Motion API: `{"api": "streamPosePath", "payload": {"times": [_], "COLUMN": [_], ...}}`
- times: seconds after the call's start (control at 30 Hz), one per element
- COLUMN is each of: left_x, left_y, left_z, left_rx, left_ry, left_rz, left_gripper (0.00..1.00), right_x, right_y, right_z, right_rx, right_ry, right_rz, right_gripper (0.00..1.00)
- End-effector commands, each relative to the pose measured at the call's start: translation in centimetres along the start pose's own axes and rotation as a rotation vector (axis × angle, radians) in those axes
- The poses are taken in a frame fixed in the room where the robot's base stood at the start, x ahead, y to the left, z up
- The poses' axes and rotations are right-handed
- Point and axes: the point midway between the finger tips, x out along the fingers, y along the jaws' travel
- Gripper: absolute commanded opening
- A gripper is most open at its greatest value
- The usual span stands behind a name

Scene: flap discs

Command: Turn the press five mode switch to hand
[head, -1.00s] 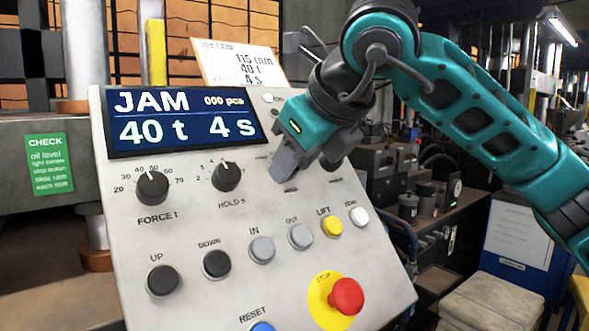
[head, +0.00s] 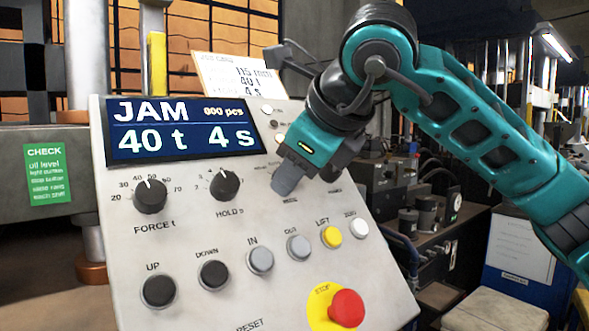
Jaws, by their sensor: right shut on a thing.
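The press control panel (head: 205,300) is a light grey sloped box. The screen (head: 182,128) reads JAM, 000 pcs, 40 t and 4 s. My right gripper (head: 287,182) reaches in from the upper right, with its grey fingers down at the panel's upper right part, right of the HOLD knob (head: 224,184). It is shut on the mode switch, which the fingers and wrist hide. A small dark label sits just below the fingertips. The switch's pointer and position marks are mostly covered, so I cannot tell its setting. My left gripper is out of view.
Below are the FORCE knob (head: 149,196), several push buttons, a yellow LIFT button (head: 331,237) and a red STOP button (head: 346,307) on yellow. A job card (head: 238,75) stands behind the panel. A green CHECK sign (head: 48,175) hangs at left.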

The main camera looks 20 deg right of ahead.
Motion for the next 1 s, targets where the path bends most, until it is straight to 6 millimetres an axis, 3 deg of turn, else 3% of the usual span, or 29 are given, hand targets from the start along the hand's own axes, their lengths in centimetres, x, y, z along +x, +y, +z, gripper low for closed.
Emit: {"api": "streamPosePath", "payload": {"times": [0.1,0.13,0.37,0.73,1.0], "left_x": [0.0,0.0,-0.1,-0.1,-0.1], "left_y": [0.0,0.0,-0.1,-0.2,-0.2], "left_z": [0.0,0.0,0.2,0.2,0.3], "left_rx": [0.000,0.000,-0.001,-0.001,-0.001], "left_ry": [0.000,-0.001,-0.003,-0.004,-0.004], "left_rz": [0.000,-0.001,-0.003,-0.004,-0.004], "left_gripper": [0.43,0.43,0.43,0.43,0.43], "right_x": [-0.1,-0.1,-0.1,-0.9,-6.4], "right_y": [-0.1,-0.1,-0.1,-0.1,-0.1], "right_z": [0.1,0.1,0.1,0.1,0.1], "right_rx": [0.000,0.000,0.001,0.001,0.001], "right_ry": [-0.004,-0.004,-0.002,-0.002,-0.005], "right_rz": [-0.004,-0.004,-0.002,-0.003,-0.006], "right_gripper": [0.04,0.38,0.60,0.60,0.60]}}
